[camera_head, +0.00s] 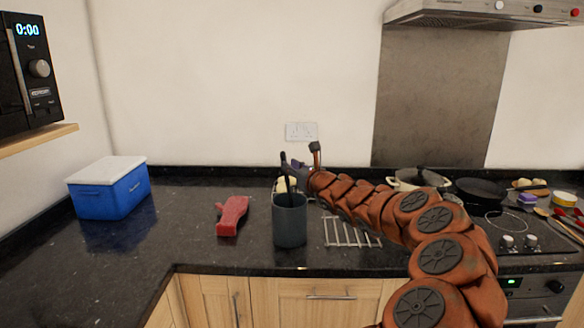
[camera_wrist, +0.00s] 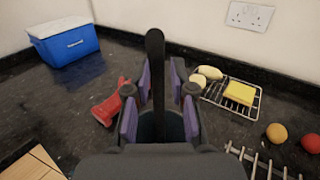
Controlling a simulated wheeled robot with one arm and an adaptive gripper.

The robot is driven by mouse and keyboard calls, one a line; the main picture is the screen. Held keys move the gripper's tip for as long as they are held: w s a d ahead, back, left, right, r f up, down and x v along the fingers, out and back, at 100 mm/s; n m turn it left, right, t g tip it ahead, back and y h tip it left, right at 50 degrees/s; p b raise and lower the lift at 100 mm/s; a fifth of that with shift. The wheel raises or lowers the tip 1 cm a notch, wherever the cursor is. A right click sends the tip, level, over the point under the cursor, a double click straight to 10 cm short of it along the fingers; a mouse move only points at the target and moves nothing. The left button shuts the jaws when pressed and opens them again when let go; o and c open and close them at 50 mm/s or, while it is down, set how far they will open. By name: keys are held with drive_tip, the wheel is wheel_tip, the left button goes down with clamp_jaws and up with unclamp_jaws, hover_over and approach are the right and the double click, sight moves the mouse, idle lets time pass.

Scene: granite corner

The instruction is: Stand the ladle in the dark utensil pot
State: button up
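The dark utensil pot (camera_head: 290,222) stands upright on the black counter, left of the wire rack. The black ladle (camera_head: 286,172) is upright, with its handle rising above the pot's rim. In the wrist view the ladle's handle (camera_wrist: 155,70) runs down into the pot (camera_wrist: 150,132); the ladle's bowl is hidden. My gripper (camera_wrist: 160,95) is above the pot, with its purple-padded fingers on either side of the handle. The fingers are apart, with a gap visible right of the handle. In the head view my gripper (camera_head: 298,174) is partly hidden behind the handle and my arm.
A red object (camera_head: 232,215) lies left of the pot. A blue cooler (camera_head: 110,190) stands farther left. A wire rack (camera_head: 350,233) lies right of the pot; another rack (camera_wrist: 225,100) holds a yellow sponge (camera_wrist: 240,92). A hob with pans (camera_head: 482,191) is at right.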

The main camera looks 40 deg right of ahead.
drive_tip(key=shift+o, duration=1)
drive_tip(key=s, duration=1.2)
drive_tip(key=shift+a, duration=0.25)
drive_tip(key=shift+f, duration=0.1)
